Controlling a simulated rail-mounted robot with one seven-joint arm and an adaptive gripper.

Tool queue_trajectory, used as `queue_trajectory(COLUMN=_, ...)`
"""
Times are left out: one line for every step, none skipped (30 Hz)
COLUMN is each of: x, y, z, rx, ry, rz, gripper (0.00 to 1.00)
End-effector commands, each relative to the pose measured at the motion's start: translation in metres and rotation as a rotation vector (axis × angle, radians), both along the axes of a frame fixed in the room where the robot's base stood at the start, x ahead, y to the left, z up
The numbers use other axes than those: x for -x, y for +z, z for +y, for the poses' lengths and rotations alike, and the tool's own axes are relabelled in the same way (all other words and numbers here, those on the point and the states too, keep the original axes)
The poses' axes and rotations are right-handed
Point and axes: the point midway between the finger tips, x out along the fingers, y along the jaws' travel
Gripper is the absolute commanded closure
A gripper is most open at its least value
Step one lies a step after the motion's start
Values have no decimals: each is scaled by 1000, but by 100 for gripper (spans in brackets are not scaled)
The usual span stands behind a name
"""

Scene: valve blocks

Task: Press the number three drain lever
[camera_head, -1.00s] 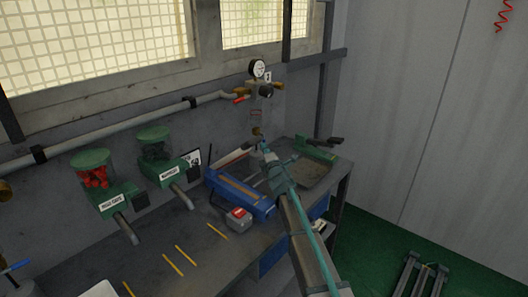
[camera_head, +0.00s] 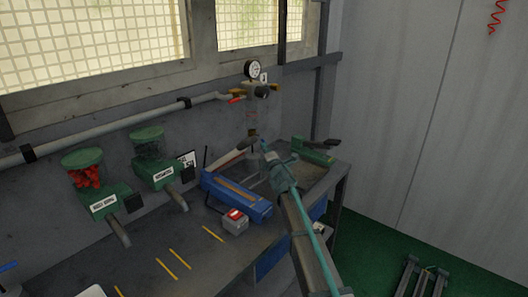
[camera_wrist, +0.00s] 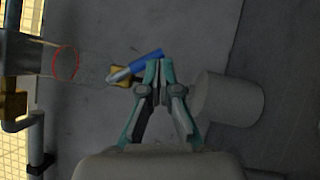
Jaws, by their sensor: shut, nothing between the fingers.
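A drain lever with a blue handle (camera_wrist: 147,61) sits on a brass fitting (camera_wrist: 121,77) in the wrist view. The fitting is below a clear bowl with a red ring (camera_wrist: 66,63). My gripper (camera_wrist: 160,64) is shut and empty, its fingertips right at the free end of the blue handle; I cannot tell whether they touch. In the head view my gripper (camera_head: 266,147) is just below and right of the brass drain (camera_head: 253,133), under the regulator with the gauge (camera_head: 253,69). The lever's handle is not clear there, and I cannot read the number on its tag.
A pale grey cylinder (camera_wrist: 228,98) stands close to the right of my fingers. The blue tool (camera_head: 236,194), a small grey box with a red top (camera_head: 235,221) and green dispensers (camera_head: 103,200) are on or above the bench. Another blue lever (camera_head: 8,266) shows at the far left.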

Motion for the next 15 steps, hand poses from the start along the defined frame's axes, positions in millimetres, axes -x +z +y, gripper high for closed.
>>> queue_trajectory(x=-3, y=-7, z=-1, rx=7, ry=0, rz=-10, gripper=100)
queue_trajectory(x=-4, y=-7, z=-1, rx=12, ry=0, rz=-16, gripper=100)
queue_trajectory(x=-4, y=-9, z=-1, rx=19, ry=0, rz=-29, gripper=100)
queue_trajectory(x=-5, y=-10, z=-2, rx=27, ry=0, rz=-39, gripper=100)
queue_trajectory(x=-6, y=-10, z=-2, rx=35, ry=0, rz=-51, gripper=100)
queue_trajectory(x=-7, y=-11, z=-2, rx=46, ry=0, rz=-68, gripper=100)
queue_trajectory(x=-7, y=-11, z=-3, rx=55, ry=1, rz=-81, gripper=100)
queue_trajectory(x=-7, y=-12, z=-3, rx=66, ry=1, rz=-95, gripper=100)
queue_trajectory(x=-8, y=-12, z=-3, rx=78, ry=1, rz=-114, gripper=100)
queue_trajectory(x=-8, y=-11, z=-3, rx=87, ry=1, rz=-127, gripper=100)
queue_trajectory(x=-8, y=-10, z=-4, rx=97, ry=1, rz=-139, gripper=100)
queue_trajectory(x=-9, y=-10, z=-4, rx=108, ry=0, rz=-155, gripper=100)
queue_trajectory(x=-9, y=-9, z=-4, rx=115, ry=0, rz=-165, gripper=100)
queue_trajectory(x=-9, y=-7, z=-4, rx=122, ry=0, rz=-175, gripper=100)
queue_trajectory(x=-9, y=-6, z=-5, rx=130, ry=0, rz=-187, gripper=100)
